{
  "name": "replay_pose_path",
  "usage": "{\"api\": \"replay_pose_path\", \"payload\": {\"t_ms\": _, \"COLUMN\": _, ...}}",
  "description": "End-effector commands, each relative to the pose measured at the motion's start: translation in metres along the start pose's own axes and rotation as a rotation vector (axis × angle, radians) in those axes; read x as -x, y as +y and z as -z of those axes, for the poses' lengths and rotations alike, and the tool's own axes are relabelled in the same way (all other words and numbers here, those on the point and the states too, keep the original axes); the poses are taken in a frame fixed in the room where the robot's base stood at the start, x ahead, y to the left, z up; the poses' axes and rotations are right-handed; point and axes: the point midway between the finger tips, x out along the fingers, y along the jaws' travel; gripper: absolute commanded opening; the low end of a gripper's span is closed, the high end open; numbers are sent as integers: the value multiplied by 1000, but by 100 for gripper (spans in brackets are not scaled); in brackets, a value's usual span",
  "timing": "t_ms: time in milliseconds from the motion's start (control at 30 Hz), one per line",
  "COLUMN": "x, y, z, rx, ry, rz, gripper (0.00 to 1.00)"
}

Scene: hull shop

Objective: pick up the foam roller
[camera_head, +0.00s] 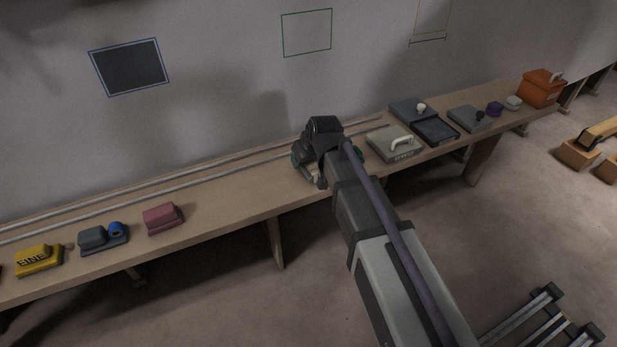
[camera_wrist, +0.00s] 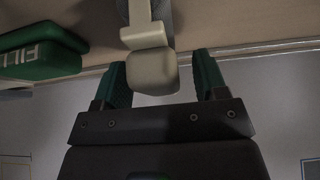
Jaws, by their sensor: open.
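In the wrist view my gripper (camera_wrist: 160,62) is open, with its two green fingers apart. A beige rounded block with a narrower neck (camera_wrist: 152,72) sits between the fingers, with a gap visible on each side. It looks like the handle end of a tool, probably the foam roller, but its far end runs out of the picture. In the head view my gripper (camera_head: 312,168) is low over the middle of the bench, and my arm hides most of what lies under it.
A green block with white lettering (camera_wrist: 42,58) lies beside my gripper. The long bench (camera_head: 235,212) also holds a pink block (camera_head: 163,218), a grey case with a white handle (camera_head: 393,145), dark trays (camera_head: 436,131) and an orange box (camera_head: 541,89).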

Motion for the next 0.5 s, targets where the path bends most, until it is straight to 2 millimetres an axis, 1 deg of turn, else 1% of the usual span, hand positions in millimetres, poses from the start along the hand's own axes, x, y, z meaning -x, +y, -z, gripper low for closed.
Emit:
{"api": "replay_pose_path", "payload": {"t_ms": 33, "x": -12, "y": 0, "z": -2, "rx": 0, "ry": 0, "rz": 0, "gripper": 66}}
{"api": "replay_pose_path", "payload": {"t_ms": 233, "x": -8, "y": 0, "z": 0, "rx": 0, "ry": 0, "rz": 0, "gripper": 66}}
{"api": "replay_pose_path", "payload": {"t_ms": 267, "x": -8, "y": 0, "z": 0, "rx": 0, "ry": 0, "rz": 0, "gripper": 64}}
{"api": "replay_pose_path", "payload": {"t_ms": 500, "x": -7, "y": 0, "z": 0, "rx": 0, "ry": 0, "rz": 0, "gripper": 41}}
